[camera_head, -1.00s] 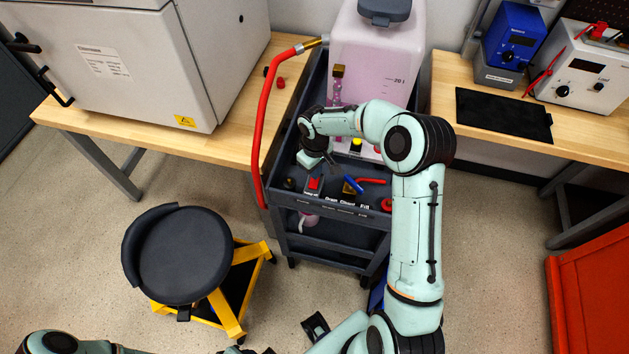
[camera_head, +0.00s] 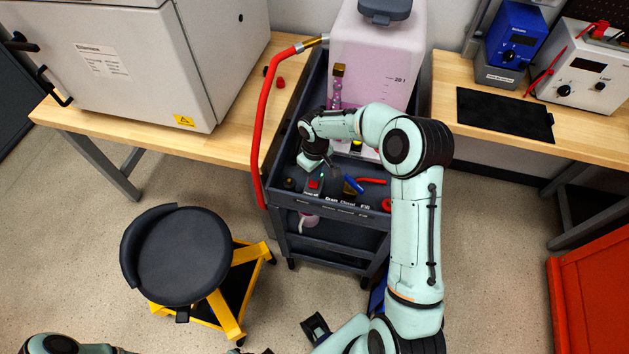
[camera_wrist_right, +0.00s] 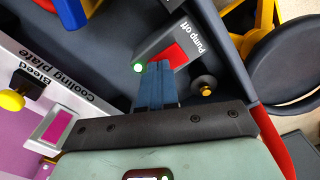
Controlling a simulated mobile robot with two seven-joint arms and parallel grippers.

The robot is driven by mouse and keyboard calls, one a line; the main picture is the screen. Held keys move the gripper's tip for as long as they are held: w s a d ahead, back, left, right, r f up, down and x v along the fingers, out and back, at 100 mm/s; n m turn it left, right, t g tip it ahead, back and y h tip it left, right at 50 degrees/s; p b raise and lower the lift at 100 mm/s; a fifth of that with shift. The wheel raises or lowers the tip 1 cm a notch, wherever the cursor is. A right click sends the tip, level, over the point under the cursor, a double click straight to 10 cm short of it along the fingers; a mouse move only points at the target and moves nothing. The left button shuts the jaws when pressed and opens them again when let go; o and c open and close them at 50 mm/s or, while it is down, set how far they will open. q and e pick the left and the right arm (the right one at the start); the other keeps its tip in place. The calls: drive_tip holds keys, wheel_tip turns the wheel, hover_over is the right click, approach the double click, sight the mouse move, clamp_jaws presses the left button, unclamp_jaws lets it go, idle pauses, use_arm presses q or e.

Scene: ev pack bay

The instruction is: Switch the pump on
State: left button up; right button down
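The pump switch is a red rocker (camera_head: 314,184) on a dark box in the front left of the grey cart. In the right wrist view the red rocker (camera_wrist_right: 174,56) sits beside the words "Pump off", and a small green lamp (camera_wrist_right: 138,68) glows at the box's edge. My right gripper (camera_head: 328,164) is over the cart, just behind the switch box. In the right wrist view its blue fingers (camera_wrist_right: 158,66) are together, with nothing seen between them. Their tips overlap the rocker's near edge; I cannot tell whether they touch it.
A blue-handled valve (camera_head: 353,184) and a red lever (camera_head: 371,181) are right of the switch. A black knob (camera_wrist_right: 203,86) is beside it. The pink tank (camera_head: 372,60) stands behind, and a red hose (camera_head: 262,130) hangs along the cart's left side. A stool (camera_head: 178,255) stands front left.

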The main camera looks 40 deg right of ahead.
use_arm(q)
drive_tip(key=shift+f, duration=0.1)
use_arm(e)
drive_tip(key=shift+f, duration=0.15)
drive_tip(key=shift+r, duration=0.2)
drive_tip(key=shift+r+p, duration=1.75)
drive_tip(key=shift+r, duration=1.65)
use_arm(q)
drive_tip(key=r, duration=0.1)
drive_tip(key=w+r, duration=0.1)
drive_tip(key=r, duration=0.1)
drive_tip(key=w+r, duration=0.1)
drive_tip(key=shift+w+r, duration=0.2)
drive_tip(key=shift+w, duration=0.05)
use_arm(e)
drive_tip(key=shift+f, duration=0.1)
